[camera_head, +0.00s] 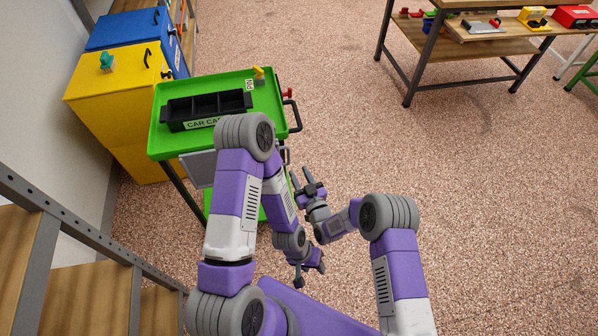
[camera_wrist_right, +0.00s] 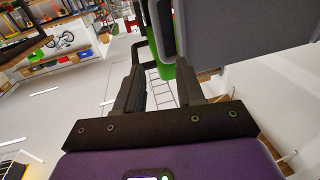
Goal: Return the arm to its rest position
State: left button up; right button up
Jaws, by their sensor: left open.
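My left gripper (camera_head: 311,275) is the lower one, hanging beside my left arm above the floor, with its fingers spread and nothing visible between them. My right gripper (camera_head: 302,176) is just above it, to the right of the green cart (camera_head: 158,140), with its fingers apart. In the right wrist view my right gripper (camera_wrist_right: 160,75) shows a gap between its two dark fingers and nothing held. The cart's green edge and a grey panel (camera_wrist_right: 240,30) show close beyond the fingers. My left arm hides part of the cart.
A black divided tray (camera_head: 208,107) labelled "CAR CA…" and a small yellow item (camera_head: 258,72) are on the cart. Yellow (camera_head: 120,85) and blue cabinets (camera_head: 130,28) stand behind it. Wooden shelving (camera_head: 80,290) is at lower left. A workbench (camera_head: 450,45) is far right; the floor between is clear.

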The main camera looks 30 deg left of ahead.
dwell(0.4)
jog(key=s+d+f+m+g+h+p, duration=0.2)
jog(key=d+f+m+h+p, duration=0.15)
jog(key=d, duration=0.85)
jog(key=s+d+f+m+g+h+p, duration=0.25)
jog(key=d+m+h, duration=0.2)
jog(key=d, duration=0.75)
jog(key=s+d+r+m+g+h+p, duration=0.1)
jog(key=s+d+r+m+g, duration=0.1)
jog(key=s+d, duration=0.3)
jog(key=s+d+r+m+g+p, duration=0.1)
jog(key=s+d+g, duration=0.3)
jog(key=s, duration=0.8)
jog(key=shift+s+d+r+m+g+h, duration=0.25)
jog(key=shift+d+r+m+g+h, duration=0.15)
jog(key=shift+d+m, duration=0.45)
